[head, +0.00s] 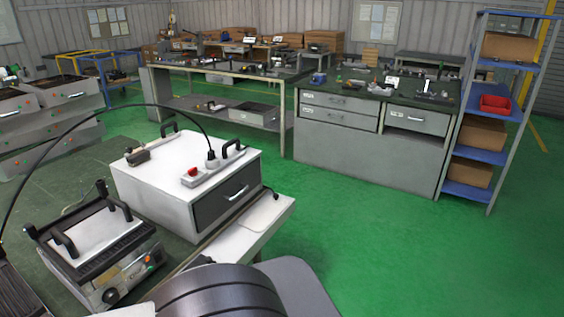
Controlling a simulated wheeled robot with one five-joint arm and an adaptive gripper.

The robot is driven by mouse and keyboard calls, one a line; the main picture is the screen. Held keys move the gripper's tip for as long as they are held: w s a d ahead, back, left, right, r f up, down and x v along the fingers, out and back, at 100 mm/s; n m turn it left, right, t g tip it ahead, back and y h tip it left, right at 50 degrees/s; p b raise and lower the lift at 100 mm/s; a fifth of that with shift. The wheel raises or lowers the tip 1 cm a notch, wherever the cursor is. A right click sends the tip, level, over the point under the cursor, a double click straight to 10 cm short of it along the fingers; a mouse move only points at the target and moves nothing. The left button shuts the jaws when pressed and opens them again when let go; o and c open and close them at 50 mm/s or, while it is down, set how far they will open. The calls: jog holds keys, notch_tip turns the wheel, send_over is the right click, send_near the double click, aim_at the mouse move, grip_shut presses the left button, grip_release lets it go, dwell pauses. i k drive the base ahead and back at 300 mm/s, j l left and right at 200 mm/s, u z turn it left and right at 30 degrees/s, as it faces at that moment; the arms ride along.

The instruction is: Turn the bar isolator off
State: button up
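A grey bar-shaped unit (214,167) lies on top of a white cabinet (170,185), left of centre. It carries a red button or switch (192,172), a black plug with a cable, and a black handle at its far end. It looks like the bar isolator, but no label is readable and its switch position cannot be told. A heating device (108,240) with black handles, a front knob and small green and red-orange lights stands at the lower left. The black cable arcs from the plug to the left edge. My gripper is not in view.
Green floor (370,250) is open to the right. Workbenches and a blue shelf rack (487,110) stand behind.

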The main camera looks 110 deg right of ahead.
aim_at(193, 172)
jog(key=z, duration=3.45)
